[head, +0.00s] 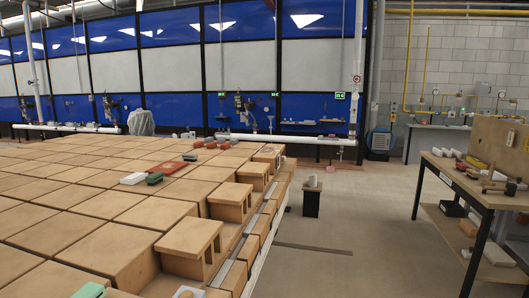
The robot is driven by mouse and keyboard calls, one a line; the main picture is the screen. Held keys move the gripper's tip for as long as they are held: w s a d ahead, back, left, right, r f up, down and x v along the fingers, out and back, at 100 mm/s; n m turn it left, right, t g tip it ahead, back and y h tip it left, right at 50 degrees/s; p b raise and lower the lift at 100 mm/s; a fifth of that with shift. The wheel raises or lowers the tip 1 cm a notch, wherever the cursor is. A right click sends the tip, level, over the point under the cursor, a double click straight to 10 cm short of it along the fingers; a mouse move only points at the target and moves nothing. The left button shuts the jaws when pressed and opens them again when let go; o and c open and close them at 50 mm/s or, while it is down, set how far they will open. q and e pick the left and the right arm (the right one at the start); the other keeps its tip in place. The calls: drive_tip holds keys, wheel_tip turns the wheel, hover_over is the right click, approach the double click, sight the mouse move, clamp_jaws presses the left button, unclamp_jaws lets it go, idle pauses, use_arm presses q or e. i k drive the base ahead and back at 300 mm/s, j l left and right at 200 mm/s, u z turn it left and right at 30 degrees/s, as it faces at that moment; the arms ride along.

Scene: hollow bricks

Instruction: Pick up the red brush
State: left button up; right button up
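I cannot single out the red brush for certain. A flat red thing (168,167) lies on the large brick-covered platform, with a white block (133,178) and a dark green block (154,179) in front of it. Small reddish pieces (204,144) lie farther back on the platform. Another small red thing (476,162) lies on the workbench at the right. All are too small to tell their exact shape. Neither of my grippers is in view.
The platform of tan hollow bricks (90,245) fills the left. A green thing (90,290) and a pale thing (187,292) are cut off at the bottom. A dark stool (312,198) stands on the open floor before the workbench (468,185).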

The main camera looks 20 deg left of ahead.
sight(461, 166)
drive_tip(key=i+l+z, duration=0.2)
drive_tip(key=i, duration=0.2)
drive_tip(key=i+z, duration=0.25)
drive_tip(key=i, duration=4.45)
drive_tip(key=i+z, duration=0.15)
drive_tip(key=i, duration=0.35)
drive_tip(key=i+j+z, duration=0.2)
drive_tip(key=i, duration=0.35)
